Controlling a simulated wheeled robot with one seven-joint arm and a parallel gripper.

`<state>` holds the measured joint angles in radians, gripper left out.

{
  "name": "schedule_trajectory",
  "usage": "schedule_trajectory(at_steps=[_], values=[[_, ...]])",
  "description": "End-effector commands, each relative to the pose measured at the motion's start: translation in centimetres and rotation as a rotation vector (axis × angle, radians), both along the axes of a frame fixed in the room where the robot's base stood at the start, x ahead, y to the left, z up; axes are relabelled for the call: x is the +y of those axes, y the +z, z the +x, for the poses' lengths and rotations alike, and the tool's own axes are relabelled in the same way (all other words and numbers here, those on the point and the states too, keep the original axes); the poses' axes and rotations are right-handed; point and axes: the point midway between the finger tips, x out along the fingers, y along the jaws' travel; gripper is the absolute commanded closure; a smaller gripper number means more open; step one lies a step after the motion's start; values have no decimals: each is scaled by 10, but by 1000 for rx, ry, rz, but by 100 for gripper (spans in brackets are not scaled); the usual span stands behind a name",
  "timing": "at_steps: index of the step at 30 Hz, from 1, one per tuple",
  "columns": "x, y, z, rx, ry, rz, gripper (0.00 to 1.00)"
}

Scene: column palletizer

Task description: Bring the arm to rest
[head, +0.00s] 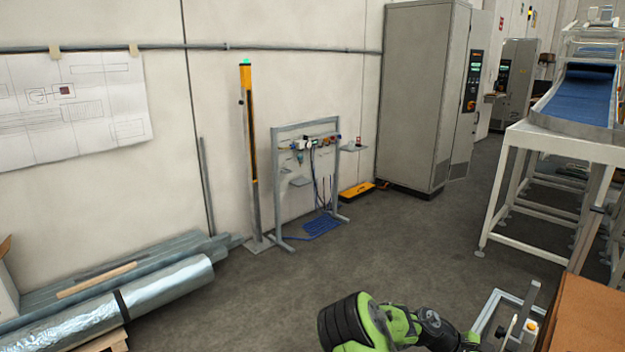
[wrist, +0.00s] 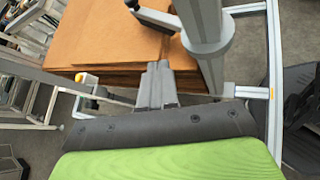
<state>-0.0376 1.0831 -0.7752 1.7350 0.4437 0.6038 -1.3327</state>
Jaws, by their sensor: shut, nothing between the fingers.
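My arm, green and black, reaches in at the bottom of the head view (head: 370,325). Its far end is cut off by the lower edge there, and I cannot make out the fingers in that view. In the wrist view my gripper (wrist: 156,85) shows as two grey fingers side by side, shut with nothing between them. The fingers point toward a stack of brown sheets (wrist: 110,40). I cannot tell how far apart they are. The same stack shows at the lower right of the head view (head: 590,315).
A grey metal frame (head: 490,315) with a small white and orange box (head: 530,327) stands beside the stack. A blue conveyor (head: 580,100) stands at right, a grey cabinet (head: 425,95) at the back. A foil-wrapped roll (head: 165,285) lies at left. The middle floor is clear.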

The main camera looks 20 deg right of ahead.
Motion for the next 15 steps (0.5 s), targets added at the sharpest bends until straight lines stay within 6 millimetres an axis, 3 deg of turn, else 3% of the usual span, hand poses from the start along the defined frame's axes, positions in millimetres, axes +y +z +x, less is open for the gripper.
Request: schedule_trajectory(at_steps=[8,15], values=[[96,35,12,-496,-206,247,100],[188,90,10,-815,-330,466,100]])
